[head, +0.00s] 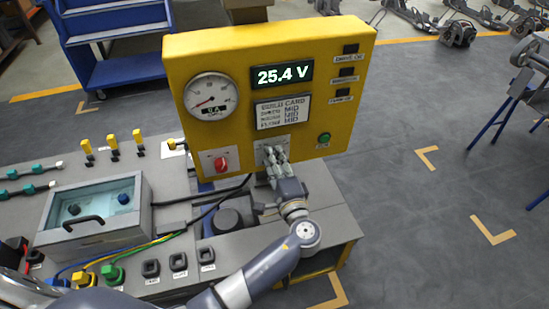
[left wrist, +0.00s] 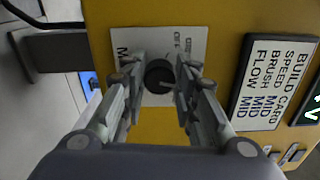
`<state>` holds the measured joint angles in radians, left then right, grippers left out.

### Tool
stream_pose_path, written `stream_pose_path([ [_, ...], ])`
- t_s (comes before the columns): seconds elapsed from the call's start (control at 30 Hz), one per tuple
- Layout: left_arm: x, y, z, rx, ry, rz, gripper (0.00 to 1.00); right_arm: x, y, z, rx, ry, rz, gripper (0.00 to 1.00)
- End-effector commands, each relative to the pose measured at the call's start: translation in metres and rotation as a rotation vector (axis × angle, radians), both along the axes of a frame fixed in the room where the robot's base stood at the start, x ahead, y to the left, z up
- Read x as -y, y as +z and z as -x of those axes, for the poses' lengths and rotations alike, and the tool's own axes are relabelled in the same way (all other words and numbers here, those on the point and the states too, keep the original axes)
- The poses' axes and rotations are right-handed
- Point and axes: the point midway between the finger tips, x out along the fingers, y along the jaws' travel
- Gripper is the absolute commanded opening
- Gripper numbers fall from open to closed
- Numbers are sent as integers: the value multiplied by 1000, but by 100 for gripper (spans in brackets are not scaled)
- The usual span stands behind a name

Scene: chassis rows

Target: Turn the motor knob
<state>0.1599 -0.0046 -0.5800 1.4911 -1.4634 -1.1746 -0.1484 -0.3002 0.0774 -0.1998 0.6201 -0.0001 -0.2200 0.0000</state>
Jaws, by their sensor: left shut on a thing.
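The motor knob (left wrist: 159,76) is a round dark knob on a white plate with an OFF mark, seen in the left wrist view. My left gripper (left wrist: 160,70) has one finger on each side of it and is shut on it. In the head view my left gripper (head: 272,154) reaches the lower part of the yellow panel (head: 330,60), and its fingers hide the knob there. The plate's other lettering is partly covered by the fingers. My right gripper is not in view.
A red knob (head: 221,163) sits left of my gripper on the panel, and a green button (head: 323,138) to the right. A gauge (head: 210,96), a 25.4 V display (head: 282,75) and a build card (head: 283,112) are above. A clear-lidded box (head: 95,215) stands on the bench.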

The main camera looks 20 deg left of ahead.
Motion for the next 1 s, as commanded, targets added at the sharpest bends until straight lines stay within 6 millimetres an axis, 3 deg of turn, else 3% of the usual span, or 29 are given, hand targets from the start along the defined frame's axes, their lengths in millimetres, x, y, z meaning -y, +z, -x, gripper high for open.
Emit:
stream_pose_path([
  [0.33,1,2,0,-66,-1,-101,4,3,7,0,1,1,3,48],
  [0.83,1,1,0,-76,-2,-114,4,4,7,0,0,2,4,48],
  [0.87,1,1,0,-76,-2,-114,32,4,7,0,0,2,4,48],
  [0.9,1,1,0,-76,-2,-114,41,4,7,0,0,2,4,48],
  [0.93,1,1,0,-76,-2,-114,48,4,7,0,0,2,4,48],
  [1.0,1,1,0,-76,-1,-114,48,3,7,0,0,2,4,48],
])
